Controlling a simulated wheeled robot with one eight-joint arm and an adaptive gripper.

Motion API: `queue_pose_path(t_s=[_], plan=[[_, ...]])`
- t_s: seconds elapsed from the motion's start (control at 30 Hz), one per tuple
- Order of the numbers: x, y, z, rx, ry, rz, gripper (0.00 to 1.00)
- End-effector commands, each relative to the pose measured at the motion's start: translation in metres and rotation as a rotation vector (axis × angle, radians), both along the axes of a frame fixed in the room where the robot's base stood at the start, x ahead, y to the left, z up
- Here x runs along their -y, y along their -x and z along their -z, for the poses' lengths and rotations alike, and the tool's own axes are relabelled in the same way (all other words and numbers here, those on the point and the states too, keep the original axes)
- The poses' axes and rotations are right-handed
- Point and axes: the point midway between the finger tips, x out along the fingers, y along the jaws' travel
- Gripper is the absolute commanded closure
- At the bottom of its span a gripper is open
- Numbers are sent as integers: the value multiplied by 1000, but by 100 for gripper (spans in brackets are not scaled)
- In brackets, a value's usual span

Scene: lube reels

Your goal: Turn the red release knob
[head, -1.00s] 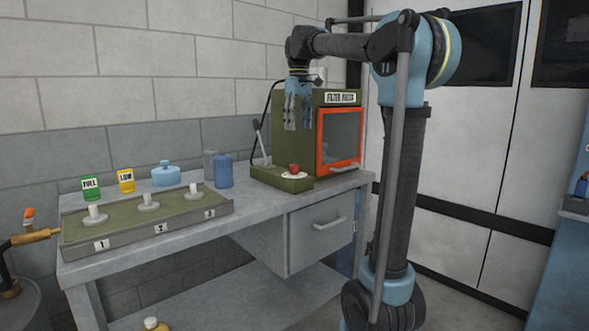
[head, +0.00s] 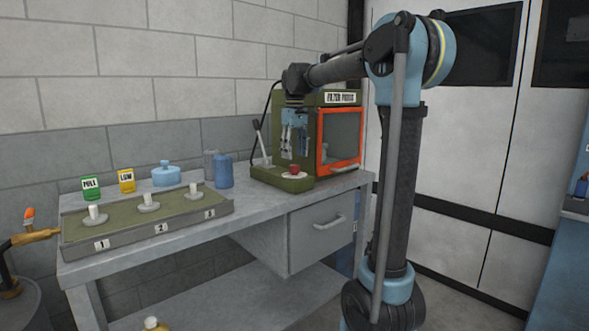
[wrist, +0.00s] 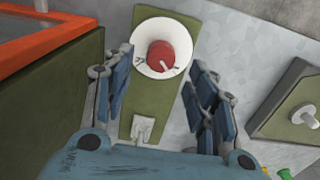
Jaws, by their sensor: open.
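The red release knob (head: 294,169) sits on a white round dial plate on the green base at the front of the filter press (head: 341,98). In the wrist view the knob (wrist: 160,56) shows from above, with a pale pointer mark at its lower right and dark marks on the white dial (wrist: 143,39). My gripper (head: 293,153) points down just above the knob. In the wrist view its open fingers (wrist: 163,78) stand apart on either side of the green base, with the knob between and beyond them. The fingers do not visibly touch the knob.
The press's orange-framed door (head: 339,138) is right of the knob, and a grey lever (head: 257,138) stands left. A blue canister (head: 224,170) and a tray with numbered posts (head: 147,224) are farther left on the bench. Bare bench top lies around the press's front.

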Motion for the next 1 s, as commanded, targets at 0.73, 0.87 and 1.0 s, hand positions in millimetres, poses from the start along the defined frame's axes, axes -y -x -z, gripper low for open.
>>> queue_pose_path(t_s=[0.73, 0.87, 1.0], plan=[[0, 0, 60, 0, 0, 0, 48], [0, 0, 60, 0, 0, 0, 61], [0, 0, 60, 0, 0, 0, 92]])
